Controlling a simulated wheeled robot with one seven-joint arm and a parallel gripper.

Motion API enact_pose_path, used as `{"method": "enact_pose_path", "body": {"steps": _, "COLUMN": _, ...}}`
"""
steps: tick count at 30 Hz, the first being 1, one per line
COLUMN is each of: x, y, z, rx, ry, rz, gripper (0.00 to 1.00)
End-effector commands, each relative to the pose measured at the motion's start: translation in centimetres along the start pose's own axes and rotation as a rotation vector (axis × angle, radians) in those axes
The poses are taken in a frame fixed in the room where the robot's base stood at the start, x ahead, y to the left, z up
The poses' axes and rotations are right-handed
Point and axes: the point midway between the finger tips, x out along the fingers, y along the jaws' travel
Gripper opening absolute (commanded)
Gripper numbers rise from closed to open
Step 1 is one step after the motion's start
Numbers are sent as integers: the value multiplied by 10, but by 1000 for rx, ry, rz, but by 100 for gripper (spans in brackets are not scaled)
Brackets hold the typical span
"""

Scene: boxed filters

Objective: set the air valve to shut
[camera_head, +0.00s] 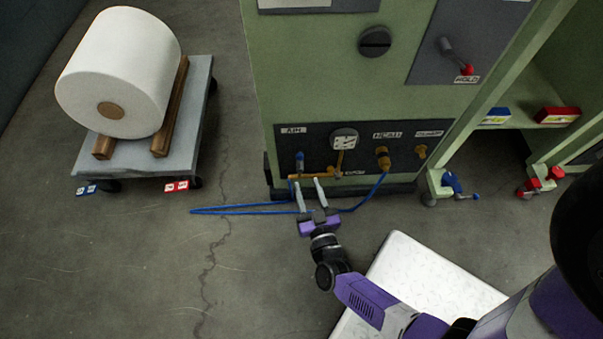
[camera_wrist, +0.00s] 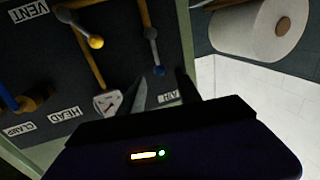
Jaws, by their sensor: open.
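The air valve (camera_head: 300,160) is a small lever with a blue end on the dark lower panel of the green machine, below the AIR label (camera_head: 293,130). In the wrist view the blue-ended lever (camera_wrist: 158,70) shows between my fingers' directions, near the upside-down AIR label (camera_wrist: 170,98). My gripper (camera_head: 307,182) is open and empty, just in front of and below the valve in the head view. Its fingers (camera_wrist: 163,88) also show in the wrist view, on either side of the lever's end. Whether they touch the lever I cannot tell. No open or shut marks are readable.
A gauge (camera_head: 344,139), brass pipes and a brass fitting (camera_head: 383,158) sit right of the valve. A yellow-ended lever (camera_wrist: 96,41) is near VENT. A blue hose (camera_head: 240,209) lies on the floor. A cart (camera_head: 201,100) with a white roll (camera_head: 120,70) stands left.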

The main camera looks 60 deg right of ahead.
Motion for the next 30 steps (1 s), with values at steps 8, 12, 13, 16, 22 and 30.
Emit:
{"method": "enact_pose_path", "body": {"steps": 8, "x": 29, "y": 2, "z": 6, "rx": -6, "ry": 5, "rz": 13, "gripper": 40}}
{"method": "enact_pose_path", "body": {"steps": 12, "x": 51, "y": 3, "z": 7, "rx": -5, "ry": 4, "rz": 13, "gripper": 40}}
{"method": "enact_pose_path", "body": {"steps": 13, "x": 56, "y": 3, "z": 6, "rx": -4, "ry": 5, "rz": 14, "gripper": 40}}
{"method": "enact_pose_path", "body": {"steps": 16, "x": 68, "y": 3, "z": 7, "rx": -4, "ry": 3, "rz": 13, "gripper": 40}}
{"method": "enact_pose_path", "body": {"steps": 22, "x": 82, "y": 3, "z": 6, "rx": -5, "ry": 2, "rz": 12, "gripper": 40}}
{"method": "enact_pose_path", "body": {"steps": 30, "x": 82, "y": 3, "z": 5, "rx": -5, "ry": 1, "rz": 12, "gripper": 40}}
